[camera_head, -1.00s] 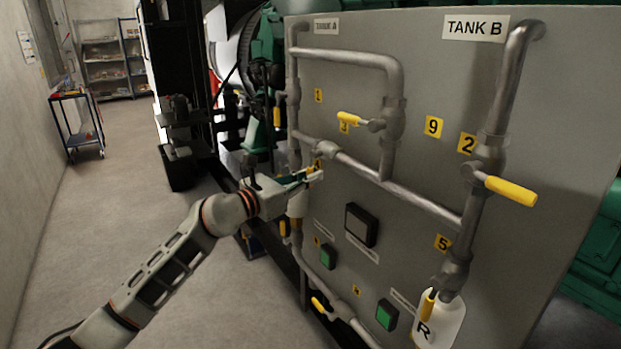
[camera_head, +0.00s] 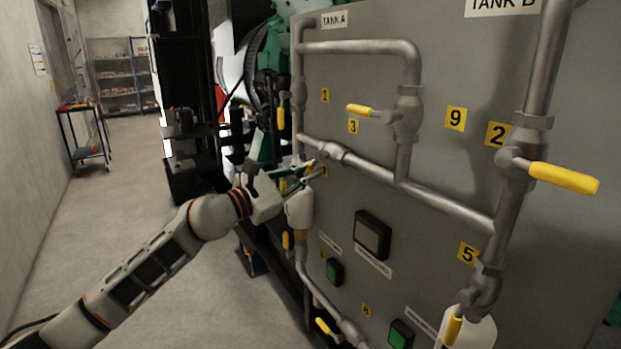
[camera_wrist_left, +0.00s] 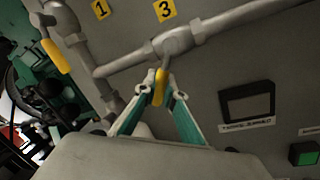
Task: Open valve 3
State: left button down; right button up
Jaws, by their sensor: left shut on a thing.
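The yellow number 3 label (camera_head: 353,127) is on the grey panel, just below a yellow handle (camera_head: 361,111) that points left from the upper pipe. It also shows in the wrist view (camera_wrist_left: 164,11), above a valve on the horizontal pipe (camera_wrist_left: 172,42). My left gripper (camera_wrist_left: 160,92) is shut on that lower valve's yellow handle (camera_wrist_left: 161,84), which points down from the pipe. In the head view my left gripper (camera_head: 309,172) partly hides this handle and a label. My right gripper is not in view.
A valve with a yellow handle (camera_head: 565,178) stands out at the right by label 2 (camera_head: 498,133). Pipes, a dark display (camera_head: 372,235) and green buttons (camera_head: 335,271) surround the gripper on the panel. The floor at left is clear, with a cart (camera_head: 83,135) farther back.

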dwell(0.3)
pick_arm(q)
jog(key=c, duration=2.1)
grip_release()
jog(key=shift+c, duration=0.2)
jog(key=v, duration=1.2)
jog(key=shift+c, duration=0.2)
